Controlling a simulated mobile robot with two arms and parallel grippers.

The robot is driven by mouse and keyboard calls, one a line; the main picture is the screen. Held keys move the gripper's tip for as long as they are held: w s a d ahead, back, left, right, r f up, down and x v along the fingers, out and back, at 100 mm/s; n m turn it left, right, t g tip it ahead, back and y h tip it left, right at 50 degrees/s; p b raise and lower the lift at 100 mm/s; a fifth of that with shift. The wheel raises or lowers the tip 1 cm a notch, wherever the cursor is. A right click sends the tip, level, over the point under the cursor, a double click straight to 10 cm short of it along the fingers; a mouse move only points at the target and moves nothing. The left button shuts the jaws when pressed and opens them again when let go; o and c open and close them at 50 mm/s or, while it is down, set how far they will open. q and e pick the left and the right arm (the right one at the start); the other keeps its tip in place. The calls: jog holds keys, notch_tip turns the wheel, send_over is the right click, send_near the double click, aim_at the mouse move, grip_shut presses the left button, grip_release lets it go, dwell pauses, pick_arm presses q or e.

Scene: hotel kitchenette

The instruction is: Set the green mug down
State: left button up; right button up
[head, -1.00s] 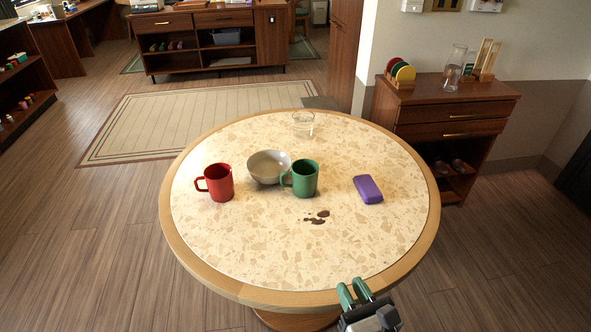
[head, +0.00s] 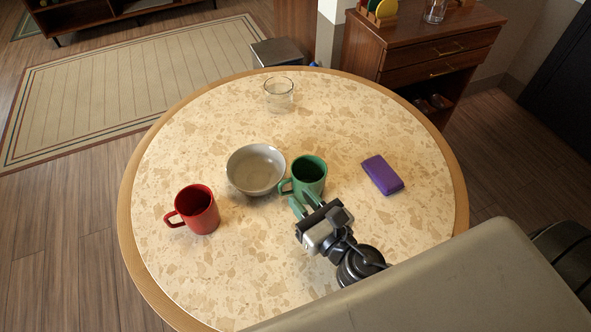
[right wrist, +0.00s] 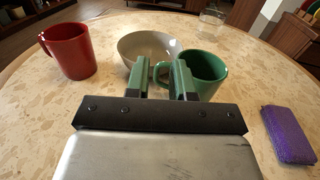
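The green mug (head: 311,175) stands upright on the round table, just right of the grey bowl, its handle toward the left. It also shows in the right wrist view (right wrist: 207,76). My right gripper (head: 301,203) is at the near side of the mug by its handle. In the right wrist view my right gripper (right wrist: 161,78) has its two green fingers apart, with part of the handle showing between them. I cannot tell whether a finger touches the mug. My left gripper is not in view.
Free tabletop lies between the bowl and glass and at front left.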

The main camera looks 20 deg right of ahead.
jog(key=b, duration=0.4)
send_near(281, 192)
jog(key=shift+w+f, duration=0.25)
jog(key=shift+w, duration=0.4)
jog(key=shift+w+a+r, duration=0.15)
jog(key=shift+w+r, duration=0.05)
jog(key=shift+w, duration=0.15)
jog(key=shift+w+a+p, duration=0.15)
jog(key=shift+w+p, duration=0.15)
jog(key=shift+w, duration=0.6)
jog(key=p+x, duration=0.1)
jog(key=x, duration=0.4)
jog(key=shift+a, duration=0.1)
jog(key=shift+c, duration=0.6)
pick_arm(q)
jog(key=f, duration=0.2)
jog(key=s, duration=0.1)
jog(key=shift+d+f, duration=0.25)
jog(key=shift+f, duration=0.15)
pick_arm(e)
grip_shut()
